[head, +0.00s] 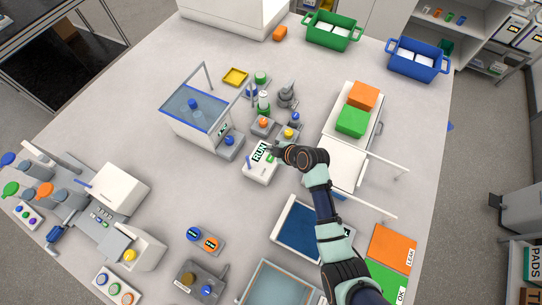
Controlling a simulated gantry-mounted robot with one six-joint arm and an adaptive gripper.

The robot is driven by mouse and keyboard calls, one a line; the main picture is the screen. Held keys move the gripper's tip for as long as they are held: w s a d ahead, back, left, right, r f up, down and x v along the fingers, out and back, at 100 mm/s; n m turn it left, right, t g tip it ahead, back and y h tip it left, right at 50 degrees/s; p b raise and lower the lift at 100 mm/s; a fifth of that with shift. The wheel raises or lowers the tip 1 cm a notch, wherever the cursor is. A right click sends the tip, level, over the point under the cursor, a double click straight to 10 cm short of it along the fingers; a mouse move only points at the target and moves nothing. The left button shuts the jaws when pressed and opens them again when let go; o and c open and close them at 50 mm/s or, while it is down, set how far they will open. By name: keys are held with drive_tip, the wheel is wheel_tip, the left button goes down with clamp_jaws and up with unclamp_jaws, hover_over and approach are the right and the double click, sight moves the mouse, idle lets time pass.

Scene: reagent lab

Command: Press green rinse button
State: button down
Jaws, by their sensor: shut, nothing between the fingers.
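My gripper (276,148) is shut and empty. It is at the upper right edge of a white box with a RUN label (260,152), just right of the label. A small green part (272,159) shows on this box close below the gripper; I cannot tell whether it is a button. Whether the fingers touch the box is not clear. No readable rinse label shows. A small panel (111,289) at the bottom left has several round buttons, one with a greenish rim (101,279).
A clear tank (193,108) with blue edges stands left of the RUN box. Bottles and coloured knobs crowd the area above it. Orange and green blocks (352,121) sit on a white tray at right. Bare table lies left of the RUN box.

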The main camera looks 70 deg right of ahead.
sight(272, 158)
drive_tip(key=shift+f+b, duration=0.9)
drive_tip(key=shift+f, duration=0.65)
drive_tip(key=shift+f, duration=0.1)
drive_tip(key=shift+f+b, duration=0.3)
drive_tip(key=shift+b, duration=0.1)
drive_tip(key=shift+f+b, duration=0.35)
drive_tip(key=shift+f, duration=0.05)
idle(0.4)
drive_tip(key=shift+r, duration=0.15)
drive_tip(key=shift+r+p, duration=0.6)
drive_tip(key=shift+r, duration=0.05)
wheel_tip(272, 158, up, 5)
drive_tip(key=p, duration=0.4)
drive_tip(key=shift+r, duration=0.1)
